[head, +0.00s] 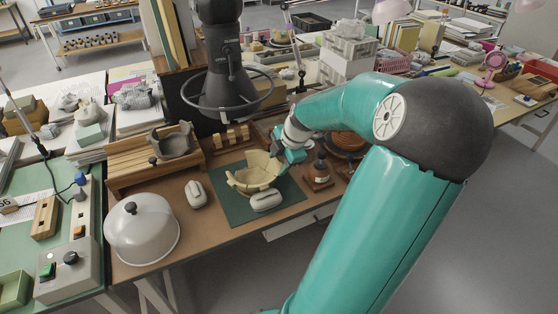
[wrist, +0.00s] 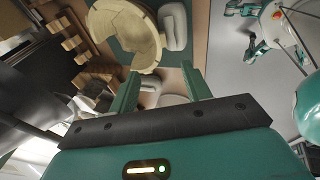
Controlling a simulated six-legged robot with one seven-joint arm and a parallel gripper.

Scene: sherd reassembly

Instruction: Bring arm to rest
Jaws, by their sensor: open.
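My teal arm reaches over the right of the wooden bench in the head view. My gripper (head: 290,154) hangs over the bench beside a cream bowl of joined sherds (head: 256,172), just right of and above its rim. In the wrist view the two teal fingers of my gripper (wrist: 157,88) are spread apart with nothing held between them. The bowl shows in the wrist view (wrist: 124,35) beyond the fingertips, apart from them. Its front is broken and uneven in the head view.
The bowl stands on a dark green mat (head: 232,211) with a pale rounded block (head: 266,201) in front. A glass dome (head: 142,230) stands at left. A black ring-shaped fixture (head: 227,98) hangs behind.

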